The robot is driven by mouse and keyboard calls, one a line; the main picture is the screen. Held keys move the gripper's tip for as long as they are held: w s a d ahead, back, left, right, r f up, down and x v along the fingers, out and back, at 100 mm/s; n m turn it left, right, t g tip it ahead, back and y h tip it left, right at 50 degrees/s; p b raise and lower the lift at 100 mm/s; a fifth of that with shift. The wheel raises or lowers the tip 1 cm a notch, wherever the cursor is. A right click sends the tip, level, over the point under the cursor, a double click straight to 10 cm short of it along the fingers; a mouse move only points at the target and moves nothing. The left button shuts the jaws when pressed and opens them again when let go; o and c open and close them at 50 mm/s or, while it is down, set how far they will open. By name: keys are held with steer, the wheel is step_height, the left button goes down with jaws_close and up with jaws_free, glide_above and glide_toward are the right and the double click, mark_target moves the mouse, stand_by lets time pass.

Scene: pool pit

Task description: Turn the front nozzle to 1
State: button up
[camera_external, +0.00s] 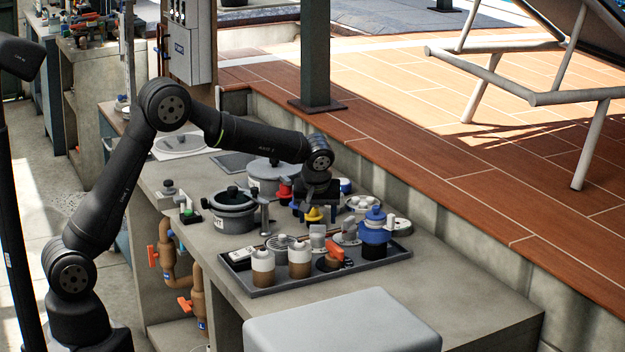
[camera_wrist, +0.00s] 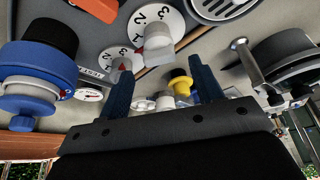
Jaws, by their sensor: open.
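In the wrist view, two white numbered dials show: a larger one (camera_wrist: 172,18) with a grey-white nozzle knob (camera_wrist: 158,40), and a smaller-looking one (camera_wrist: 108,54) with a similar knob (camera_wrist: 117,68). Each has a small red mark near its knob; I cannot tell the exact settings. In the external view, two grey-white nozzles (camera_external: 318,237) (camera_external: 349,230) stand near the tray's back edge; which is the front one is unclear. My gripper (camera_external: 314,206) is open above the bench behind them; its fingers (camera_wrist: 160,68) are apart with nothing held.
A yellow knob (camera_external: 314,215) is just below my gripper and appears between the fingers in the wrist view. A grey pot (camera_external: 233,215) stands left, a blue pump (camera_external: 375,238) right. The dark tray (camera_external: 290,288) holds bottles and an orange-handled valve (camera_external: 333,254).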

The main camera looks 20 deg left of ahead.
mark_target(317, 225)
steer(key=v, duration=1.4)
steer(key=shift+s+r, duration=0.2)
steer(key=shift+r, duration=0.05)
steer(key=shift+f, duration=0.1)
steer(key=x, duration=1.7)
steer(key=shift+w+f, duration=0.1)
steer(key=shift+w, duration=0.1)
steer(key=shift+f, duration=0.2)
steer(key=shift+a+r+m+h, duration=0.1)
steer(key=shift+r+m+h, duration=0.2)
steer(key=shift+m, duration=0.5)
steer(key=m+h, duration=0.1)
steer(key=m, duration=0.2)
steer(key=shift+a+m+g+h, duration=0.2)
steer(key=shift+m+h, duration=0.5)
steer(key=shift+m, duration=1.1)
steer(key=shift+m+g+h, duration=0.3)
steer(key=shift+m+h, duration=0.4)
steer(key=shift+m, duration=1.1)
steer(key=shift+v, duration=1)
